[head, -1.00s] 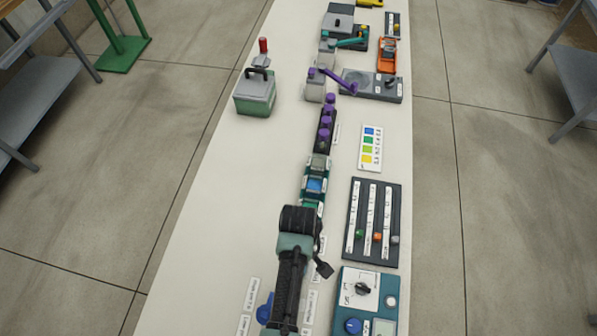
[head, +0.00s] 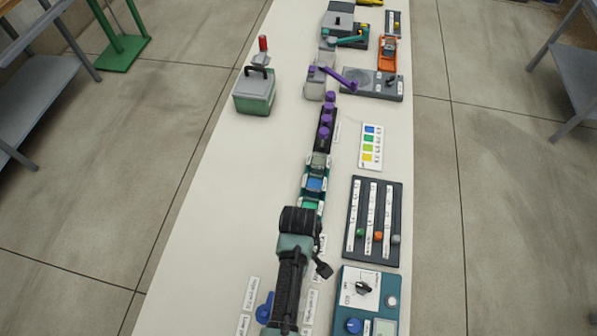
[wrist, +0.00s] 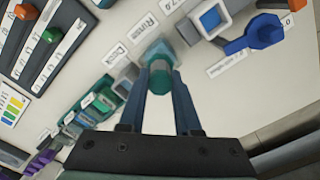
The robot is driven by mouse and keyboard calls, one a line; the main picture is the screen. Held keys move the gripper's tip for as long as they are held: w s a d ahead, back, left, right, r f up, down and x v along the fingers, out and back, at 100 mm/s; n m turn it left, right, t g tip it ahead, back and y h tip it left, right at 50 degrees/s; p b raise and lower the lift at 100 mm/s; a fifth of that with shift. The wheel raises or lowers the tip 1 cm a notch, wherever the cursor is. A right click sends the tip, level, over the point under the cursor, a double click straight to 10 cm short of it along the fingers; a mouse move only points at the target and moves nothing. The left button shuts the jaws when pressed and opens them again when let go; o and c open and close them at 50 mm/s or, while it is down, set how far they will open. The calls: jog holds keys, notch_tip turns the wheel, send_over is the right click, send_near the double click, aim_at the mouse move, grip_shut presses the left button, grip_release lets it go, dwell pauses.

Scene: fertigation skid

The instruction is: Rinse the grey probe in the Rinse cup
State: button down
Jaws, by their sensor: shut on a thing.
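My gripper (wrist: 160,82) points down over the bench, with its two fingers closed on the sides of an upright cylinder, which I take to be the grey probe (wrist: 160,80). Its near end looks teal-green, with a greyer part beyond. The Rinse cup (wrist: 157,48), a pale teal square shape by the "Rinse" label, lies just beyond the fingertips, in line with the probe. I cannot tell whether the probe's tip is inside the cup. In the head view my arm hides both probe and cup.
An empty-looking Dock holder (wrist: 125,80) and a row of teal cups (wrist: 92,108) stand left of the fingers. A grey holder with a blue square (wrist: 210,18) and a blue knobbed part (wrist: 265,32) are to the right. A slider board (head: 374,220) lies alongside.

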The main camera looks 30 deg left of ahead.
jog(key=shift+r+p, duration=0.65)
jog(key=shift+r, duration=0.1)
jog(key=shift+f, duration=0.2)
jog(key=shift+f+b, duration=0.65)
jog(key=shift+f, duration=0.05)
jog(key=shift+r, duration=0.1)
notch_tip(320, 180, up, 9)
jog(key=p, duration=0.8)
jog(key=shift+f+p, duration=0.2)
jog(key=shift+p, duration=0.15)
jog(key=shift+f, duration=0.1)
